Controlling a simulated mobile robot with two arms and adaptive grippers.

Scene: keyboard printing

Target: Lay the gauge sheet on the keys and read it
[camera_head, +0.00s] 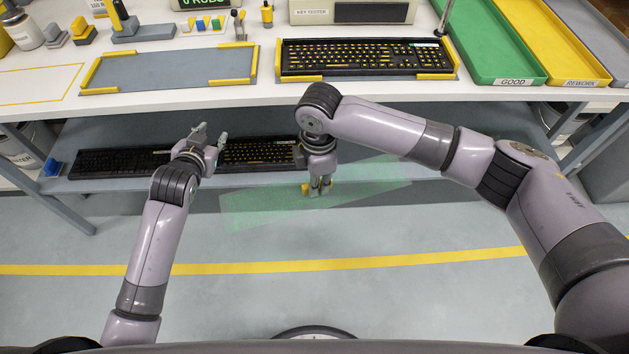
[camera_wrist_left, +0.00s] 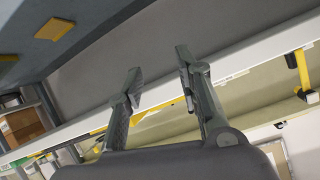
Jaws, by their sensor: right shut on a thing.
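The gauge sheet (camera_head: 262,206) is a green see-through sheet with faint marks. It hangs in the air in front of the bench, slightly tilted. My right gripper (camera_head: 318,190) is shut on the sheet near its middle, by small yellow parts. A black keyboard with yellow key markings (camera_head: 365,58) lies on the bench in a holder with yellow corners, apart from the sheet. My left gripper (camera_head: 210,135) is open and empty, to the left of the sheet and before the bench. Its spread fingers also show in the left wrist view (camera_wrist_left: 158,82).
Two more keyboards (camera_head: 120,162) and (camera_head: 255,153) lie on the lower shelf. An empty grey mat with yellow corners (camera_head: 170,68) is on the bench. A green GOOD tray (camera_head: 490,45) and yellow REWORK tray (camera_head: 565,50) stand at right. The KEY TESTER (camera_head: 350,12) stands behind the keyboard.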

